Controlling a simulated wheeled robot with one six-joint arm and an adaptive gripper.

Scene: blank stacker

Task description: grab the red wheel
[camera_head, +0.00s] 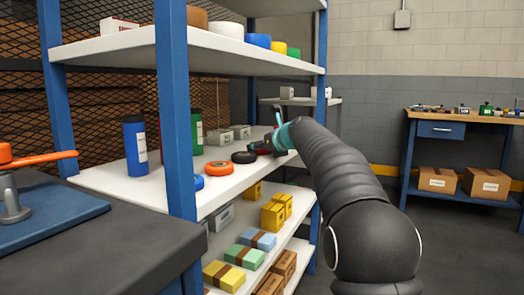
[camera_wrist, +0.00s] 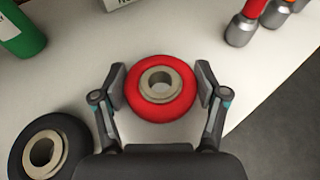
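The red wheel (camera_wrist: 160,90), a round ring with a beige hub, lies flat on the white shelf (camera_wrist: 85,75) in the wrist view. My gripper (camera_wrist: 161,86) is over it, with its fingers spread wide, one on each side of the wheel. The pads are very close to the rim; whether they touch it I cannot tell. In the head view my gripper (camera_head: 270,143) reaches in over the middle shelf from the right, and it mostly hides the red wheel there.
A black wheel (camera_wrist: 47,150) lies to the lower left in the wrist view, near my left finger. A green bottle (camera_wrist: 20,32) stands at upper left. An orange wheel (camera_head: 233,169) lies on the shelf; a blue rack post (camera_head: 174,110) stands in front.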

